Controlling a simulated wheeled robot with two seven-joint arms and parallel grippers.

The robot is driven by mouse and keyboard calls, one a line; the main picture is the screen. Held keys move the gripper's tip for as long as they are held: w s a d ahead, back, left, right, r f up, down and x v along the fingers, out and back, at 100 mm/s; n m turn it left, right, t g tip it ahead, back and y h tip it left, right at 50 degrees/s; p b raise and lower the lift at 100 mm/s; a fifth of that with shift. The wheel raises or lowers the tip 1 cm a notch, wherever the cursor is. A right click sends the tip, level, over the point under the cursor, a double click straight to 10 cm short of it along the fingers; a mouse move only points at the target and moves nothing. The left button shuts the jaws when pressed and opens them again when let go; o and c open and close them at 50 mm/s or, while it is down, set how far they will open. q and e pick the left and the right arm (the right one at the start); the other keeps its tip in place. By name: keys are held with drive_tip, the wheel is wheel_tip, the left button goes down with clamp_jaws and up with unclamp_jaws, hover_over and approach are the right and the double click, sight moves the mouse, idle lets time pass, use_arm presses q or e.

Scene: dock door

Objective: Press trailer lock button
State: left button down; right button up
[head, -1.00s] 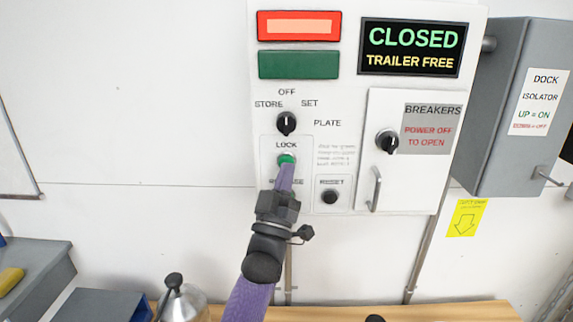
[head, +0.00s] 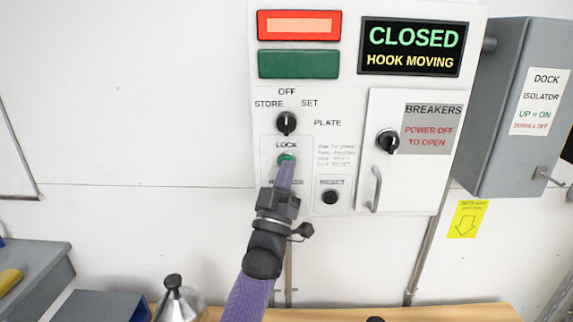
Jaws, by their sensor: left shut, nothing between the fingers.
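The control panel (head: 345,182) is a white box on the wall. Its green lock button (head: 286,157) sits under the word LOCK. My left gripper (head: 287,165) is shut and empty, its tip at the lower edge of the button; whether it still touches cannot be told. The display (head: 411,47) reads CLOSED in green and HOOK MOVING in yellow. The red lamp (head: 299,25) is lit and the green lamp (head: 298,64) is dark. The label below the button is partly hidden by my gripper. My right gripper is not in view.
The selector knob (head: 286,123) is above the button and the black reset button (head: 330,197) is to its lower right. The breaker door (head: 412,170) is closed, with a handle. A grey dock isolator box (head: 510,110) projects at right. A metal canister (head: 180,300) stands below left.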

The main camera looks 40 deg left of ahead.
use_arm(q)
drive_tip(key=shift+w, duration=0.1)
idle(0.3)
drive_tip(key=shift+s+d+p, duration=0.5)
drive_tip(key=shift+s+p, duration=0.05)
drive_tip(key=shift+s, duration=0.1)
drive_tip(key=s+d+p, duration=0.3)
drive_tip(key=shift+s+d, duration=0.1)
drive_tip(key=shift+s, duration=0.3)
